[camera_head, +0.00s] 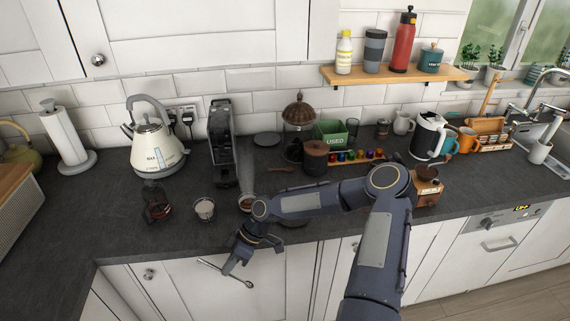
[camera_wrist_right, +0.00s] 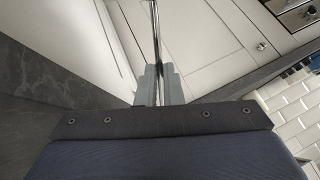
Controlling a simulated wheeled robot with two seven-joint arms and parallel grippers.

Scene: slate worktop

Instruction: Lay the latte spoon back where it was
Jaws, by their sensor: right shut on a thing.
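The latte spoon (camera_head: 210,265) is a thin metal spoon, held in front of the worktop's front edge, over the white cabinet doors in the picture. My right gripper (camera_head: 231,268) is shut on its handle; the handle shows on both sides of the fingers. In the right wrist view the spoon (camera_wrist_right: 156,28) runs out beyond the closed fingers (camera_wrist_right: 160,85) toward the top of the picture. The gripper's housing hides part of it there. My left gripper is in neither view.
Near the front edge stand a dark glass vessel (camera_head: 156,204), a small glass (camera_head: 204,209) and a cup (camera_head: 246,202) close to my right arm. A kettle (camera_head: 156,147) and a black machine (camera_head: 222,150) stand behind. Bare worktop (camera_head: 100,225) lies at the left.

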